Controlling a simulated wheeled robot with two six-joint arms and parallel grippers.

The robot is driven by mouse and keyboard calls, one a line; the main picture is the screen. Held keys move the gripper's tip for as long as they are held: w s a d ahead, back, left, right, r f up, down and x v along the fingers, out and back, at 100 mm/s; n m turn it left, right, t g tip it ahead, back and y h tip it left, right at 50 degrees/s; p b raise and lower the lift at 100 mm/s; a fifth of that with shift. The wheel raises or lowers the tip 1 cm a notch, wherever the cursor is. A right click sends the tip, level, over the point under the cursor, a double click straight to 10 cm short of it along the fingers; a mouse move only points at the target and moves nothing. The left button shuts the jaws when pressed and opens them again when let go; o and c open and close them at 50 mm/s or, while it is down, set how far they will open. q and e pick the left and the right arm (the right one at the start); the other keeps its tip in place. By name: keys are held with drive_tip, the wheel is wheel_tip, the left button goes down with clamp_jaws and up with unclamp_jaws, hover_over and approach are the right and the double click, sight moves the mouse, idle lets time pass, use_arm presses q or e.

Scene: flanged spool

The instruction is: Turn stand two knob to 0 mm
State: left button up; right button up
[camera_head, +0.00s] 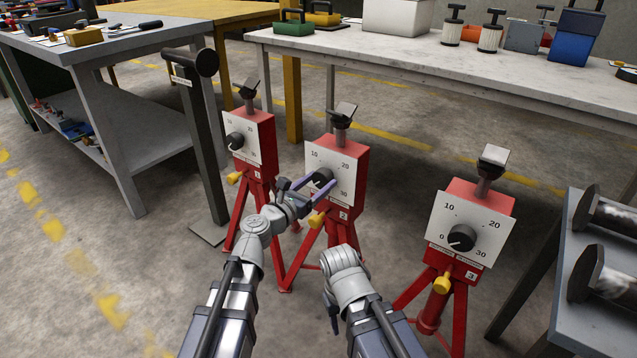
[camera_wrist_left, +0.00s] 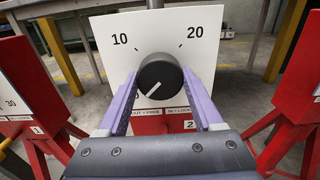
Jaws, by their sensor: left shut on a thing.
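Stand two is the middle red tripod stand (camera_head: 347,165), with a white dial plate (camera_head: 345,166) marked 10, 20 and 30 and a plate numbered 2. Its black knob (camera_head: 322,175) also shows in the left wrist view (camera_wrist_left: 160,72). There its white pointer line slants to the lower left, towards a partly hidden 0. My left gripper (camera_head: 318,188) is shut on this knob, with one purple finger on either side of it in the left wrist view (camera_wrist_left: 162,84). My right gripper (camera_head: 332,312) hangs low in front of the stands; its fingers are mostly hidden.
Stand one (camera_head: 259,140) is to the left and stand three (camera_head: 470,225) to the right, both with dials. A yellow handle (camera_head: 317,220) sits under the middle dial. A dark post (camera_head: 200,140) stands left; a grey rack (camera_head: 595,300) with flanged spools is at right.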

idle(0.3)
use_arm(q)
drive_tip(key=o, duration=1.4)
drive_tip(key=shift+c, duration=0.2)
drive_tip(key=shift+s, duration=0.15)
